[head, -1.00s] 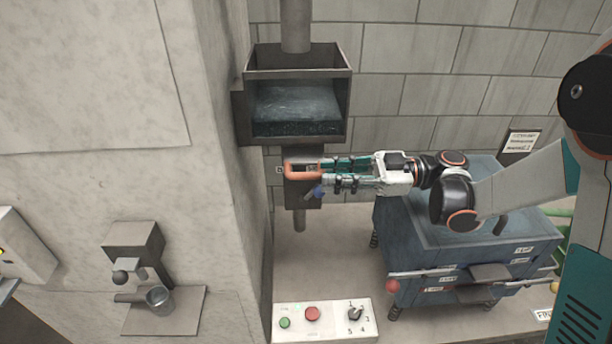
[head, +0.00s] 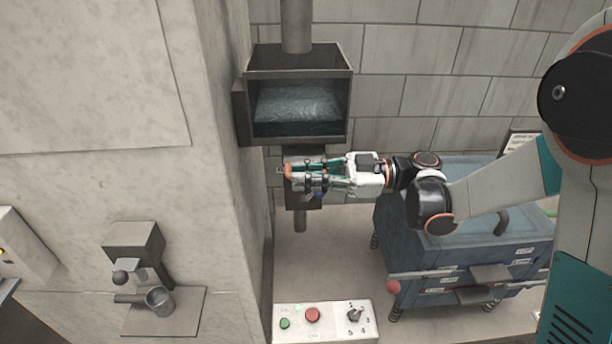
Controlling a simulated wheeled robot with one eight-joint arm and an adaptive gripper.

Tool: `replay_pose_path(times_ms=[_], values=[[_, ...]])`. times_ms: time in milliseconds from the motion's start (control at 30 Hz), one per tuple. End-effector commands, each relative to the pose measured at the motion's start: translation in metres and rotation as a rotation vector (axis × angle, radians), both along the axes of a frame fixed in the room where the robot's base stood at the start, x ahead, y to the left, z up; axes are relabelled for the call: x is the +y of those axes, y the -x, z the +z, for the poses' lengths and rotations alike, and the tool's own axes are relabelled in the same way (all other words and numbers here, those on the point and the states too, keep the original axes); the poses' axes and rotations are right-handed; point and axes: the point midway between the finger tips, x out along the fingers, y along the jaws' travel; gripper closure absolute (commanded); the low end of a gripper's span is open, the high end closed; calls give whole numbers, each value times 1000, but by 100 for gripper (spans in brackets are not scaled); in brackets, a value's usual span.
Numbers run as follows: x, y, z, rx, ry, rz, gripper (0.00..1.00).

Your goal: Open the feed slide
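The feed slide's orange handle (head: 288,172) is at the dark block (head: 303,201) below the hopper (head: 297,112). The hopper has a glass-like front with dark grey material behind it. My gripper (head: 297,172) comes in from the right, with its two fingers lying over the handle, one above the other. The fingers look spread apart, with a gap between them. They hide most of the handle, so I cannot tell whether they touch it.
A control box (head: 325,320) with a green button, a red button and a selector knob stands at the front. A blue sieve machine (head: 470,235) on springs is at right. A concrete pillar (head: 225,220) rises close left.

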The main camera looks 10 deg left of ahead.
Motion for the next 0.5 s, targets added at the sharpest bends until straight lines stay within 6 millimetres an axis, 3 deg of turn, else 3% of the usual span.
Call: replay_pose_path(times_ms=[267, 500], values=[[-1, 4, -2, -1, 4, 0, 100], [-9, 35, -3, 0, 5, 0, 100]])
